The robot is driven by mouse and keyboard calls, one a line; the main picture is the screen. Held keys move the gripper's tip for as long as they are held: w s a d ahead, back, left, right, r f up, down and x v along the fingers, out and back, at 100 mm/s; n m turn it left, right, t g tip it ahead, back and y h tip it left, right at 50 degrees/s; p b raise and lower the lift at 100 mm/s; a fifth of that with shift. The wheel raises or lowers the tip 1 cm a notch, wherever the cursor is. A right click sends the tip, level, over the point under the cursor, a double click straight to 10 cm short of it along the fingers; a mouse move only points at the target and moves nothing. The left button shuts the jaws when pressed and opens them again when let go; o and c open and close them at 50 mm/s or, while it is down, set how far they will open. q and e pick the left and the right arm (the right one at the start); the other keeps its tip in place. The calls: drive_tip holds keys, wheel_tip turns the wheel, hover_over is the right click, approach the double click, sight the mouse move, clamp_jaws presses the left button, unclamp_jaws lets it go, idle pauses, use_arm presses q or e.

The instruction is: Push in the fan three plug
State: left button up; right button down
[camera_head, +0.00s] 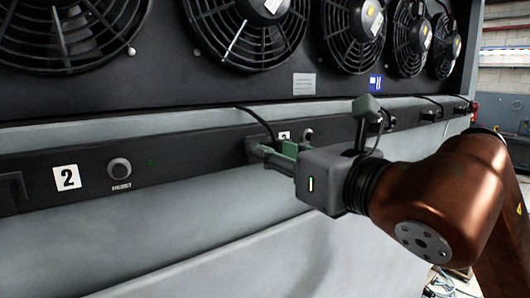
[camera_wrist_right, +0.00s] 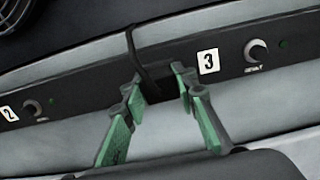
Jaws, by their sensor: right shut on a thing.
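The fan three plug (camera_wrist_right: 159,86) is a black block with a dark cable rising from its top, in the right wrist view. It sits at the dark strip, left of the "3" label (camera_wrist_right: 208,61). My right gripper (camera_wrist_right: 156,84) has its grey-and-green fingers on either side of the plug and is shut on it. In the head view my right gripper (camera_head: 262,150) reaches the strip from the right and hides most of the plug. How deep the plug sits in its socket cannot be told. My left gripper is not in view.
The dark strip (camera_head: 205,160) runs along the pale housing with a "2" label (camera_head: 67,178) and a round knob (camera_head: 119,168). Another knob (camera_wrist_right: 255,50) is right of the "3". Several caged fans (camera_head: 250,30) are above. The pale panel below is clear.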

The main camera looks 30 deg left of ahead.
drive_tip(key=c, duration=2)
unclamp_jaws()
drive_tip(key=o, duration=0.3)
drive_tip(key=shift+d, duration=0.15)
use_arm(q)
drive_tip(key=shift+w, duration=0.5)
use_arm(e)
drive_tip(key=v, duration=1.1)
drive_tip(key=shift+s+d, duration=0.2)
drive_tip(key=shift+d, duration=0.1)
